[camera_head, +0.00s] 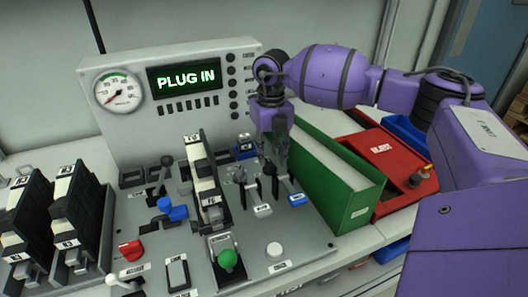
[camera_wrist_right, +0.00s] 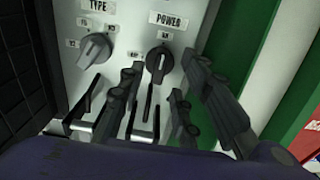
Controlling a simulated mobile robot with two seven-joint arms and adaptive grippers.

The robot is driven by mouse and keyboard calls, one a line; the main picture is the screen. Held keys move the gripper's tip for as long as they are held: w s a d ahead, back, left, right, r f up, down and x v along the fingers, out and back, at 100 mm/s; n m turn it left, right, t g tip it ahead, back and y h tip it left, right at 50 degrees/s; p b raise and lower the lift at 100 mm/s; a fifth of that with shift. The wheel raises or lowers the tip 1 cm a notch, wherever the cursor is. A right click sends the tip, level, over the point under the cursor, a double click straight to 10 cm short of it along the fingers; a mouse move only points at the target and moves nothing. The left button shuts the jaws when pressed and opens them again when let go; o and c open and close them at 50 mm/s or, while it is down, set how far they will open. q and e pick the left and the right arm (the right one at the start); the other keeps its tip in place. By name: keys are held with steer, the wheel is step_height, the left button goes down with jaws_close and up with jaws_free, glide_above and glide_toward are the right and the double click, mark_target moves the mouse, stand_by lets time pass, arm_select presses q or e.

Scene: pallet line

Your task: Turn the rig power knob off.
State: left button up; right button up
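The power knob (camera_wrist_right: 158,62) is a dark round knob on the pale panel, under the word POWER in the right wrist view. Its small light mark appears to point up, toward the upper label; another small label sits at its lower left. My right gripper (camera_wrist_right: 165,66) is open, with one finger on each side of the knob; I cannot tell whether they touch it. In the head view, my right gripper (camera_head: 272,138) reaches down beside the green binder, and I cannot make out the knob there. My left gripper is not in view.
A type knob (camera_wrist_right: 95,48) sits left of the power knob, with levers below. The green binder (camera_head: 345,205) stands close to my right gripper, beside a red box (camera_head: 388,155). The gauge panel display (camera_head: 184,77) reads PLUG IN. Several switches and levers crowd the console.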

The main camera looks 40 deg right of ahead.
step_height(320, 180, down, 2)
steer(key=shift+f, duration=0.3)
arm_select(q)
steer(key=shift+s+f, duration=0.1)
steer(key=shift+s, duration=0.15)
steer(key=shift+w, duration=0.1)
arm_select(e)
jaws_close()
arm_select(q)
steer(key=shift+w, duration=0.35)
